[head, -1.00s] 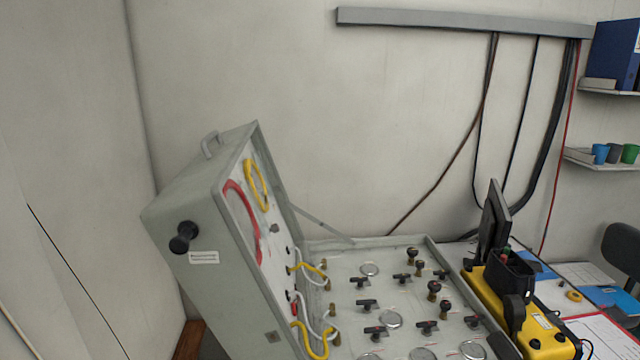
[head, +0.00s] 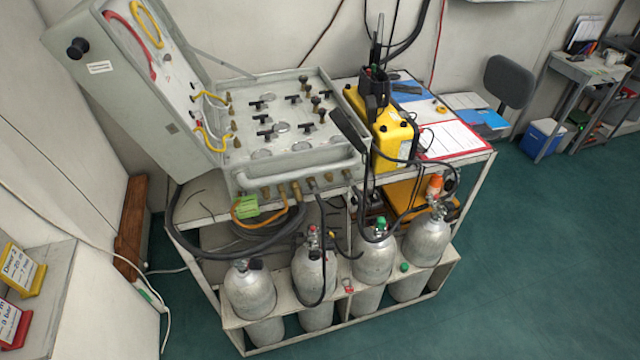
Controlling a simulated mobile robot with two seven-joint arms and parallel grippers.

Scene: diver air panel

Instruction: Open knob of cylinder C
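Several grey gas cylinders stand upright in a row in the low front rack of the trolley in the head view. From left to right they are one with a dark valve top (head: 250,290), one with a red-topped valve (head: 313,272), one with a green knob (head: 374,256) and one with an orange knob (head: 428,238). I cannot read any letter marking cylinder C. Hoses partly cover the valve tops. Neither of my grippers is in view.
The open air panel case (head: 290,125) sits on the trolley above the cylinders, with a yellow unit (head: 393,135) beside it. Black hoses hang at the trolley's front. Green floor (head: 530,270) is clear to the right. A shelf with signs (head: 50,285) stands at the left.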

